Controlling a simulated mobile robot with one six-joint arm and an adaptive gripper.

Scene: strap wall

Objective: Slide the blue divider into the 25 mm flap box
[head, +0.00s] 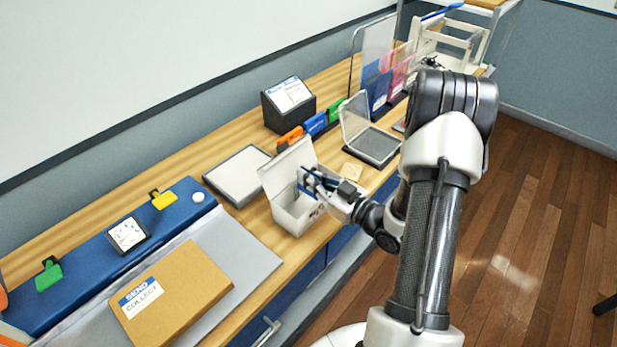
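A white flap box (290,214) stands on the wooden counter with its lid (284,168) raised at the back. My gripper (307,181) is at the right side of the box, with its dark fingers over the opening. A small blue piece, seemingly the blue divider (307,190), shows between the fingers and looks gripped. Its lower part is hidden by the box and gripper, so I cannot tell how deep it sits. Another blue tabbed piece (315,123) stands behind, between an orange one (290,138) and a green one (336,110).
A grey-white tray (238,174) lies left of the box. An open clear-lidded case (372,146) stands to its right. A black display stand (288,103) is behind. A brown folder (170,292) and a blue panel (80,262) lie at the left.

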